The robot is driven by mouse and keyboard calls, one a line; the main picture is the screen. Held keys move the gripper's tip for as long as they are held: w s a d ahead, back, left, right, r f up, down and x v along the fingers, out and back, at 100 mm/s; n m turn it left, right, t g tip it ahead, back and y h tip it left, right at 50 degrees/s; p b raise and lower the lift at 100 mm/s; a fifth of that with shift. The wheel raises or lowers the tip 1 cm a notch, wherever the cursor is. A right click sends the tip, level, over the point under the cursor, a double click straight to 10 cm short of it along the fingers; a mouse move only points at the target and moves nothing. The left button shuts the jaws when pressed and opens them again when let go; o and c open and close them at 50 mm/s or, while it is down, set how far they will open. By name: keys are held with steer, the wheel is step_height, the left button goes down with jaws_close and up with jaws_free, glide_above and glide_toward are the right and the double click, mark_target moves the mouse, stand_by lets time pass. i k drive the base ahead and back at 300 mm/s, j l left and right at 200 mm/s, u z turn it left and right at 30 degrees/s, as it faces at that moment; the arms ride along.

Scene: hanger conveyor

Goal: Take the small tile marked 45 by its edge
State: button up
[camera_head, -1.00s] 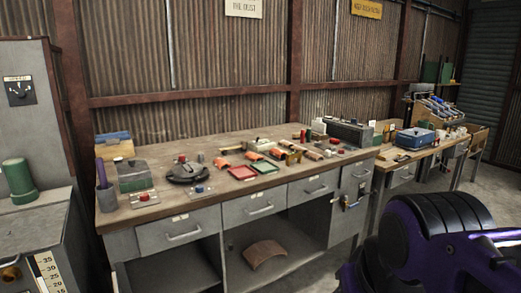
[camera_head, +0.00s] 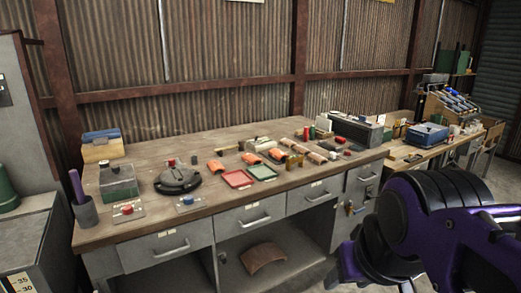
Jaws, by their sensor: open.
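I cannot make out a small tile marked 45; no such number is readable at this distance. Several small orange curved pieces lie on the workbench (camera_head: 135,232), among them one near the middle (camera_head: 215,165) and one farther back (camera_head: 251,159). A larger brown curved piece (camera_head: 264,257) rests on the open shelf under the bench. My arm, purple and black, fills the lower right of the view. My gripper is outside the picture.
The bench also carries a dark round device (camera_head: 178,180), a red tray (camera_head: 237,179), a green tray (camera_head: 263,172), a grey cup (camera_head: 86,212) and a grey box (camera_head: 357,131). A second bench with a blue case (camera_head: 427,135) stands at right.

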mark_target(278, 154)
steer(key=i+l, duration=0.25)
steer(key=i, duration=0.2)
steer(key=i+l+u, duration=0.1)
steer(key=i+l, duration=0.15)
steer(key=i, duration=0.25)
